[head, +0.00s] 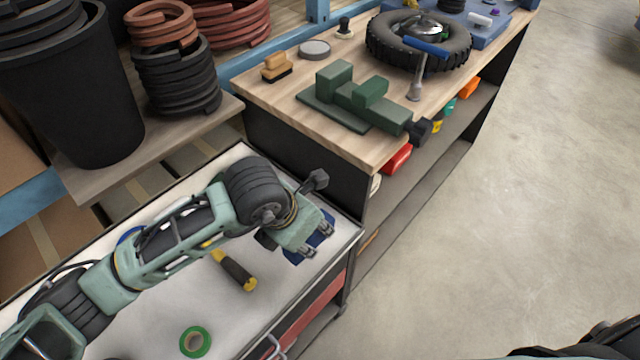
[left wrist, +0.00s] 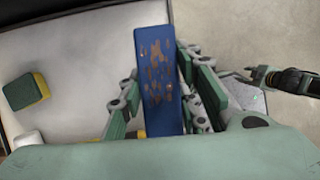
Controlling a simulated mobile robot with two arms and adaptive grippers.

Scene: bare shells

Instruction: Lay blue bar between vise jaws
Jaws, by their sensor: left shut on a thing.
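The blue bar (left wrist: 160,75), with brown worn patches, is between the fingers of my left gripper (head: 308,252). The gripper is shut on it, above the white-topped cart; in the head view the bar (head: 322,232) is partly hidden by the gripper. The green vise (head: 352,98) stands on the wooden bench, up and right of my left gripper and apart from it. Its two raised jaws have a gap between them, and no bar lies there. Part of my right arm shows at the right of the left wrist view; its fingers are too small to read.
On the cart (head: 145,305) lie a yellow-black screwdriver-like tool (head: 236,271) and green tape (head: 195,342). Bins stand on the shelf below. Floor at right is clear.

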